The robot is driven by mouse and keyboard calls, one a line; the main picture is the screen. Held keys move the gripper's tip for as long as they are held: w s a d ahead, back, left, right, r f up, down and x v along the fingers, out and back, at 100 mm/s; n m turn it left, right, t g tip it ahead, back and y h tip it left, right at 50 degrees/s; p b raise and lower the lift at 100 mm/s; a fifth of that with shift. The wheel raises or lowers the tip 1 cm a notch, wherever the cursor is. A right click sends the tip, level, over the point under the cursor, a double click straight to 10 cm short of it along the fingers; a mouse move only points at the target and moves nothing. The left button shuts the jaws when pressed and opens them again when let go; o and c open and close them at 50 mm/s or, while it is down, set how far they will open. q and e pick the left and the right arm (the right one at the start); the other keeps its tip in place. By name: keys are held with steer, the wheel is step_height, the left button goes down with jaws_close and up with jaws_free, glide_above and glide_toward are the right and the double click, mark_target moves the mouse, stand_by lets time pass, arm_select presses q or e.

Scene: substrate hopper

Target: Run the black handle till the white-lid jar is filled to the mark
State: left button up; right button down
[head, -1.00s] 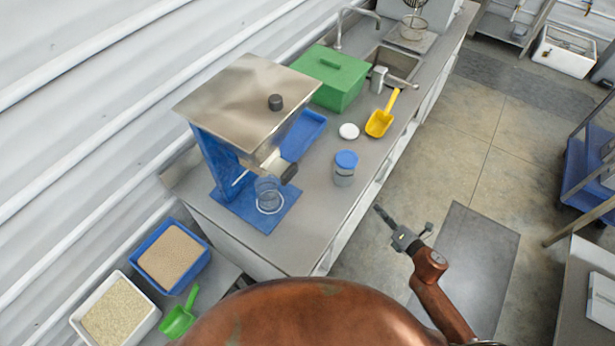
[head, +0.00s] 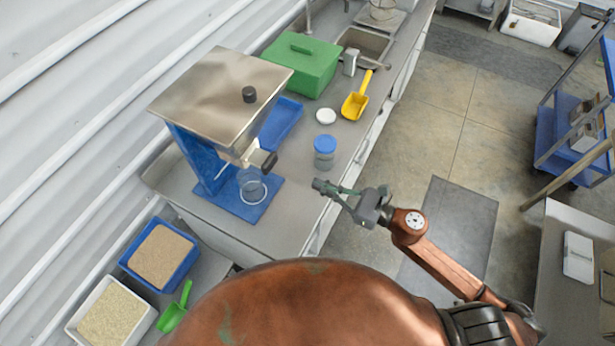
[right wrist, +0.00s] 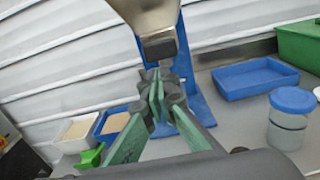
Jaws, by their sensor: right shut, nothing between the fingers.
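The hopper (head: 222,95) has a metal top and a blue stand. Its black handle (head: 264,160) sticks out at the front; it also shows in the right wrist view (right wrist: 159,47), above the fingertips. A clear open jar (head: 252,188) stands on the blue base below the outlet; its contents and mark cannot be made out. A white lid (head: 326,116) lies on the counter. My right gripper (head: 320,186) is shut and empty, right of the jar and apart from the handle. Its fingers show in the right wrist view (right wrist: 160,98). My left gripper is not in view.
A blue-lid jar (head: 325,152) stands near the counter's front edge, close to my right gripper. Behind are a yellow scoop (head: 357,95), blue tray (head: 280,122) and green box (head: 302,62). Substrate bins (head: 160,257) sit at lower left with a green scoop (head: 174,309).

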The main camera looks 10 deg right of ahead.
steer(key=p, duration=0.4)
glide_toward(273, 164)
steer(key=x, duration=0.5)
steer(key=shift+a+r, duration=0.2)
steer(key=shift+r, duration=0.05)
steer(key=shift+x, duration=0.8)
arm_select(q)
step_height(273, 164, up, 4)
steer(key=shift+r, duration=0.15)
arm_select(e)
steer(key=shift+f, duration=0.1)
